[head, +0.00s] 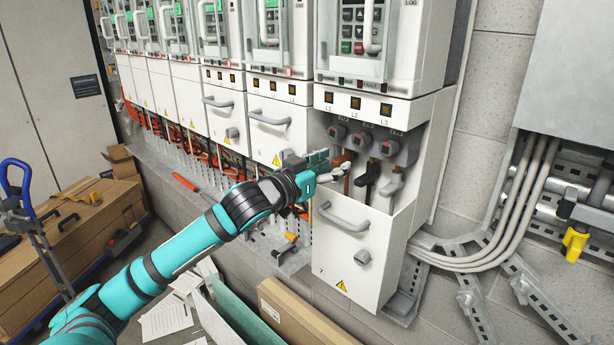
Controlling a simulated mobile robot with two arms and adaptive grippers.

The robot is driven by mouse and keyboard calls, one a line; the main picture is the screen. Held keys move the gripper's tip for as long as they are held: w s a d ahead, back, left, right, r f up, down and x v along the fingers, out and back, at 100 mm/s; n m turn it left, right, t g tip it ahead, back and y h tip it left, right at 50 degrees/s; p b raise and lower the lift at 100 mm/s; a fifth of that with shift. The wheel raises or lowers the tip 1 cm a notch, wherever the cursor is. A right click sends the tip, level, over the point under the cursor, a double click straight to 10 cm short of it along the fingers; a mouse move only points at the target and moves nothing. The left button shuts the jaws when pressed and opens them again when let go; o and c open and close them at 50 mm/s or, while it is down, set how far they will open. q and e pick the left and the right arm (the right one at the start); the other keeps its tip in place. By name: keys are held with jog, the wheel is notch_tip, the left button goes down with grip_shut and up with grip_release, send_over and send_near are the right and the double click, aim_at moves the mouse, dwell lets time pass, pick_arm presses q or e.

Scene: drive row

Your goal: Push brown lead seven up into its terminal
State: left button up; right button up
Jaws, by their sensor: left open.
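The drive unit at the right, marked 7 on its white lower cover (350,262), has three round terminals under the labels L1, L2 and L3. The left terminal (336,132) is above the brown lead (347,166), which is partly hidden by my gripper. A black lead (368,178) and a grey lead (393,184) stand to its right, below the other terminals. My left gripper (337,172) is open, with its fingers at the brown lead. I cannot tell whether they touch it. The lead's top appears below the terminal.
More drive units (222,105) run away to the left, with orange leads below. A grey tray (215,190) runs under them. A cardboard panel (310,318) leans below unit 7. White conduits (500,215) and a yellow-handled valve (576,242) are at the right.

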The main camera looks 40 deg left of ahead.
pick_arm(q)
jog(key=s, duration=0.9)
jog(key=shift+s+a, duration=0.2)
jog(key=shift+a, duration=0.15)
